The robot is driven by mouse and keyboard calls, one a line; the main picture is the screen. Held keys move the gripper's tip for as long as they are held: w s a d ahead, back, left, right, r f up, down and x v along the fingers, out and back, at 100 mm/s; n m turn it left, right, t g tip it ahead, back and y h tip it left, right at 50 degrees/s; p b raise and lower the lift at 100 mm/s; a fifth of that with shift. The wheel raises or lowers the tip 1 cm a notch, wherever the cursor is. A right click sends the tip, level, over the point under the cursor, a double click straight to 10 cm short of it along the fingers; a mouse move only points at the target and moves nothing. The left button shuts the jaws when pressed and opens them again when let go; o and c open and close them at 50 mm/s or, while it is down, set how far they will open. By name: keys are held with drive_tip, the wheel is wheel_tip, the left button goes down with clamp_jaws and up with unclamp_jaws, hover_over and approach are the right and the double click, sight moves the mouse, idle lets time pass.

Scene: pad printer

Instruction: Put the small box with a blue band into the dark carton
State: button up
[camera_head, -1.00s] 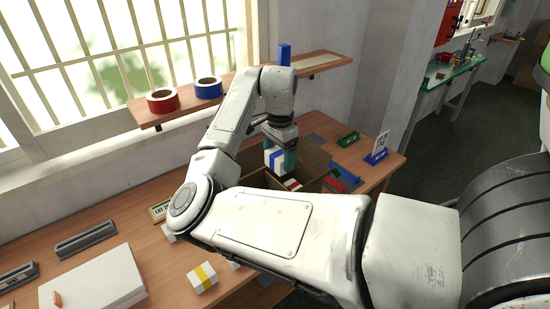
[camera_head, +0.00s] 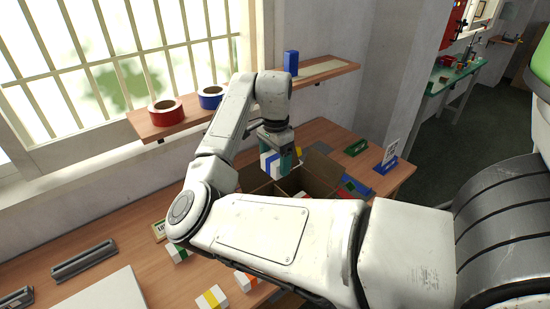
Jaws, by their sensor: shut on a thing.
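My gripper (camera_head: 281,160) points down at the end of my arm and is shut on the small white box with a blue band (camera_head: 267,163). It holds the box over the rear left part of the dark carton (camera_head: 320,173). The carton is open, with brown flaps and inner dividers. A white and red thing (camera_head: 300,195) shows in it. My forearm hides the carton's near side, so I cannot tell how far the box's lower end is from the carton.
Small boxes with a green band (camera_head: 177,253), an orange band (camera_head: 246,281) and a yellow band (camera_head: 211,299) stand at the front. A shelf (camera_head: 330,69) with red tape (camera_head: 166,112) and blue tape (camera_head: 211,97) runs behind. A blue sign holder (camera_head: 386,165) stands right.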

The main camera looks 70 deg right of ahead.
drive_tip(key=shift+f+b, duration=5.85)
drive_tip(key=shift+f, duration=7)
drive_tip(key=o, duration=1)
wheel_tip(320, 180, up, 12)
drive_tip(key=p, duration=1)
drive_tip(key=shift+p, duration=0.4)
